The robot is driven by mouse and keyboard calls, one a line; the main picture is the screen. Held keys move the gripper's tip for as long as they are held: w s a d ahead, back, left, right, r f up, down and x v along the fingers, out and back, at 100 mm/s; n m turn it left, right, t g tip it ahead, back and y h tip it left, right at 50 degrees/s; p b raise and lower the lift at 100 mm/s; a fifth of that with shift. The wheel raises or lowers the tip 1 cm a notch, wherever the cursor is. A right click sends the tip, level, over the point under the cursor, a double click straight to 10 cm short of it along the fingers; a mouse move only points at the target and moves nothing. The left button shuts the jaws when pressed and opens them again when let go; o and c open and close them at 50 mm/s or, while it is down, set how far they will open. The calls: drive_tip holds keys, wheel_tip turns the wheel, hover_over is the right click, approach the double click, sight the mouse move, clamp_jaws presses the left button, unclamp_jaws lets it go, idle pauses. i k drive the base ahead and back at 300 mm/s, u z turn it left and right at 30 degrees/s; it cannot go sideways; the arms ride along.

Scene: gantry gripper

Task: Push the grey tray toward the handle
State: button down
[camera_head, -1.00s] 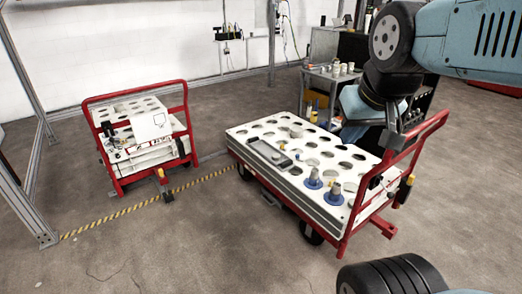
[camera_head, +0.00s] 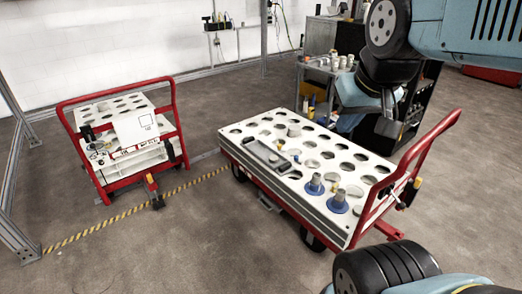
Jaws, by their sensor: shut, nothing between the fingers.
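The grey tray (camera_head: 268,157) lies flat on the white, holed top of the cart (camera_head: 308,172), toward its left front side. It is long and shallow, and a small object sits at its right end. The cart's red handle (camera_head: 437,130) rises at the right end, well apart from the tray. My gripper (camera_head: 388,122) hangs above the cart's far right side, between the tray and the handle but nearer the handle. It is shut, empty and not touching the tray. Its fingertips are small and dark, hard to make out.
A second red-framed cart (camera_head: 122,140) stands at the left. A grey side table (camera_head: 328,72) with cups is behind.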

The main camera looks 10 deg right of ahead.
sight(260, 150)
drive_tip(key=k, duration=1.3)
drive_tip(key=u, duration=0.35)
drive_tip(key=i, duration=0.85)
drive_tip(key=u, duration=0.8)
drive_tip(key=i, duration=2.1)
drive_tip(key=z, duration=0.5)
drive_tip(key=i, duration=0.95)
drive_tip(key=z, duration=0.95)
drive_tip(key=i, duration=0.7)
drive_tip(key=z, duration=0.55)
